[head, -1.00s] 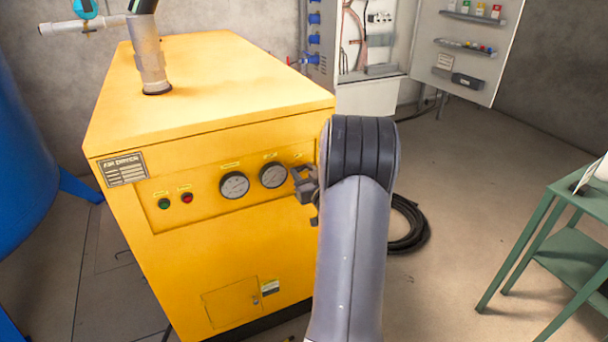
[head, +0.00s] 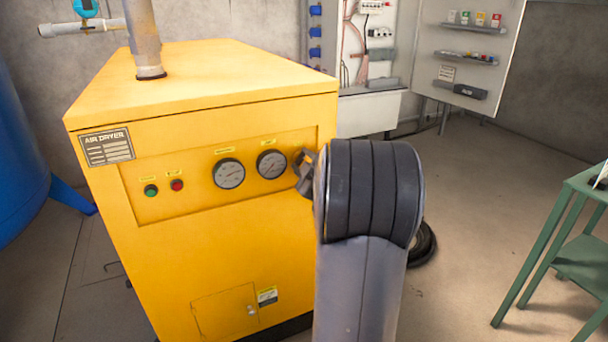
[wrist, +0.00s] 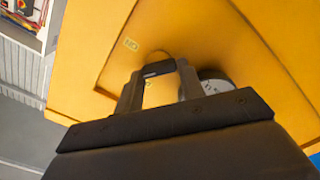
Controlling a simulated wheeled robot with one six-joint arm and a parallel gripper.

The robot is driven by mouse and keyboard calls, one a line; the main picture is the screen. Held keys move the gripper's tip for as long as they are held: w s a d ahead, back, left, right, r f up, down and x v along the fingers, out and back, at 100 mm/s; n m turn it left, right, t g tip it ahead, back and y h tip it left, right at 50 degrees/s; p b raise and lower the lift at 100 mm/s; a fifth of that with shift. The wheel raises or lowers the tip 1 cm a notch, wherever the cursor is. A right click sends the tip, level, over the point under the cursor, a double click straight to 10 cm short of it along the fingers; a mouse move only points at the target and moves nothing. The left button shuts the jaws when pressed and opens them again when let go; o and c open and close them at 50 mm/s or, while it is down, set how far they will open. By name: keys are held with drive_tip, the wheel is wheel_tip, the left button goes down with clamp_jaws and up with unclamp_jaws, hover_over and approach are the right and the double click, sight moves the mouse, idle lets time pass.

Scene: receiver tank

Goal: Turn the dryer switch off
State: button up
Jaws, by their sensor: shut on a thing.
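The yellow air dryer (head: 215,215) has a front panel with a green button, a red button and two round gauges. My gripper (head: 304,171) is at the panel's right end, just right of the right gauge (head: 271,164). In the wrist view my gripper (wrist: 157,78) has its two fingers reaching to the panel. It is shut on the dark knob of the dryer switch (wrist: 158,68), which shows between the fingertips. In the head view the switch is hidden behind my gripper and arm. Its exact setting cannot be read.
A pipe (head: 144,40) rises from the dryer's top. A blue tank (head: 20,150) stands at the left. An open electrical cabinet (head: 368,110) is behind. A green table (head: 560,215) stands at the right. The floor between is mostly clear, with a black hose coil (head: 424,245) behind my arm.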

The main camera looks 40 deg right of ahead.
drive_tip(key=n+b, duration=0.4)
drive_tip(key=shift+f, duration=0.3)
drive_tip(key=shift+n+b, duration=1.15)
drive_tip(key=shift+n, duration=0.55)
drive_tip(key=shift+r, duration=0.1)
drive_tip(key=o, duration=0.7)
drive_tip(key=shift+a, duration=0.1)
drive_tip(key=p+v, duration=0.2)
drive_tip(key=v, duration=0.8)
drive_tip(key=shift+s, duration=0.35)
